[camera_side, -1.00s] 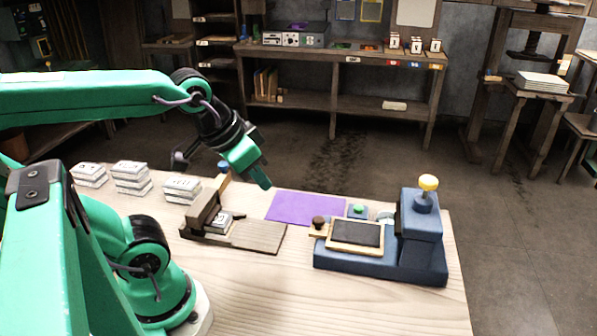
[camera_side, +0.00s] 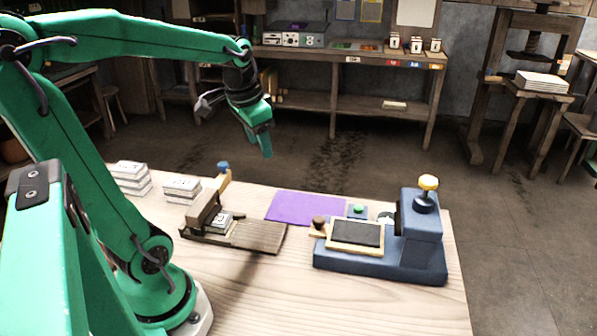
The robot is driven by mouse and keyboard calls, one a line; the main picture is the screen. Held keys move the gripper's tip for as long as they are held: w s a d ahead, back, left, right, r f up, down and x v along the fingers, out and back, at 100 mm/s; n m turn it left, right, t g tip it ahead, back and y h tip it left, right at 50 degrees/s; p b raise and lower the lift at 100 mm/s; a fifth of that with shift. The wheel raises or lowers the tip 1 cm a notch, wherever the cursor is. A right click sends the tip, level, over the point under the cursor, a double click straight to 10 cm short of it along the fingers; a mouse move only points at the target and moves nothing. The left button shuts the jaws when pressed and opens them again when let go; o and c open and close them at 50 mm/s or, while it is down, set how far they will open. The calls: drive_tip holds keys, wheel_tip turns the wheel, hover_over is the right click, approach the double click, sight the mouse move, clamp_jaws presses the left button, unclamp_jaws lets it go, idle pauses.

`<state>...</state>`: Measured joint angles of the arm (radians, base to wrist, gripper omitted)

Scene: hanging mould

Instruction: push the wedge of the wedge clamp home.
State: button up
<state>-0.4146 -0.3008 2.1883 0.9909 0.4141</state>
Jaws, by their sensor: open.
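The wedge clamp (camera_side: 260,236) is a dark wooden fixture on the pale table, with a flat bed and an upright block at its left. A small white-topped block (camera_side: 217,223) sits in it beside the upright. A light wooden piece with a blue knob (camera_side: 223,167), apparently the wedge, stands out behind the upright. Its lower part is hidden, so I cannot tell how deep it sits. My gripper (camera_side: 265,148) is open and empty, pointing down, well above the table's back edge. In the picture it is right of and higher than the blue knob, touching nothing.
A blue press (camera_side: 425,250) with a yellow knob and a framed dark panel stands at the right of the table. A purple sheet (camera_side: 305,208) lies behind, between clamp and press. White stacked blocks (camera_side: 182,188) stand left of the clamp. The front of the table is clear.

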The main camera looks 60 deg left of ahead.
drive_tip(key=a+f+g, duration=0.2)
drive_tip(key=a+f, duration=0.1)
drive_tip(key=a, duration=0.7)
drive_tip(key=h, duration=0.1)
hover_over(223, 163)
wheel_tip(223, 163, down, 4)
drive_tip(key=shift+r+g, duration=0.2)
drive_tip(key=shift+g, duration=0.2)
drive_tip(key=shift+f, duration=0.2)
drive_tip(key=shift+d+f, duration=0.1)
drive_tip(key=shift+f, duration=3.65)
clamp_jaws()
